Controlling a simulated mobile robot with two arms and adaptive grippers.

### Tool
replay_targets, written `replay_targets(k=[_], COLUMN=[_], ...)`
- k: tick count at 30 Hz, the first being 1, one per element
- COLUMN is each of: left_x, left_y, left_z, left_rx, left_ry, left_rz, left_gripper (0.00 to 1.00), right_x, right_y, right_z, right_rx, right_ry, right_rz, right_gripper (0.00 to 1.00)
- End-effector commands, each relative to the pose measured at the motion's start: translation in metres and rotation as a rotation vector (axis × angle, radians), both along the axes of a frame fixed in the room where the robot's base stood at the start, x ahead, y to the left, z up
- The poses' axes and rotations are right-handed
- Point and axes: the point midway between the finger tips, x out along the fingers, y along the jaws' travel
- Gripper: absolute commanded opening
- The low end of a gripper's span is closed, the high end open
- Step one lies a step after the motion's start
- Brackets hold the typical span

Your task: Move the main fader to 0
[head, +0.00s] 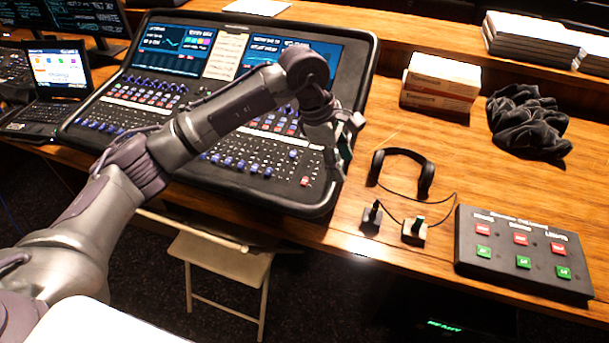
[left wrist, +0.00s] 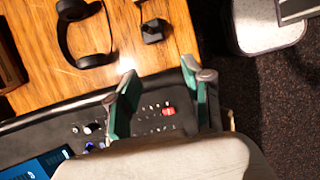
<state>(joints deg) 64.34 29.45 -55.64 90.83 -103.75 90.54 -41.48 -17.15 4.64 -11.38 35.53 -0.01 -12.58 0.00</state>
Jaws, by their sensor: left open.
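The mixing desk (head: 300,207) is a large black console with rows of faders and screens. A red fader cap (head: 305,181) sits near its lower right corner and looks like the main fader. My left gripper (head: 342,158) is over the desk's right edge, up and to the right of the red cap. In the left wrist view my left gripper (left wrist: 158,72) is open, its green-padded fingers apart. The red cap (left wrist: 168,111) shows between the fingers there, with nothing visibly held. Contact with the desk cannot be told. My right gripper is out of view.
Headphones (head: 402,172) and two small switches lie right of the desk. A button panel (head: 523,250) with red and green buttons is at the front right. Boxes (head: 440,82) and black cloth (head: 528,120) are behind. A laptop (head: 58,90) stands left; a folding chair (head: 225,260) is below.

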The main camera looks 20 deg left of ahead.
Motion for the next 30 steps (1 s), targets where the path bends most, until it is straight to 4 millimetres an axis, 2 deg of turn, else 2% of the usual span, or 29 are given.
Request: replay_targets(k=[1, 3, 7, 11, 14, 24, 30], left_x=[0.011, 0.018, 0.022, 0.023, 0.024, 0.031, 0.035], left_y=[0.028, 0.059, 0.087, 0.09, 0.089, 0.087, 0.087], left_z=[0.007, 0.015, 0.022, 0.013, -0.003, -0.074, -0.102], left_rx=[0.116, 0.241, 0.351, 0.365, 0.363, 0.358, 0.358], left_ry=[-0.018, -0.023, -0.019, -0.014, -0.012, -0.012, -0.015], left_rz=[0.012, 0.028, 0.048, 0.049, 0.048, 0.048, 0.048], left_gripper=[0.5, 0.5, 0.5, 0.5, 0.5, 0.5, 0.5], right_x=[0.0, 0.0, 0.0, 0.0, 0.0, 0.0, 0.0], right_y=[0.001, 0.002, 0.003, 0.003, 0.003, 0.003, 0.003], right_z=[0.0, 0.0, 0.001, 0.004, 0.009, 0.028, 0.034], right_rx=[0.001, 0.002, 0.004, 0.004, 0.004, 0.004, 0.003], right_ry=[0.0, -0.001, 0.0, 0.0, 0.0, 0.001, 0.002], right_rz=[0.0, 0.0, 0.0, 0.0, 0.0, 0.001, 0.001], right_gripper=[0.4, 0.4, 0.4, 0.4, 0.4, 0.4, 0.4])
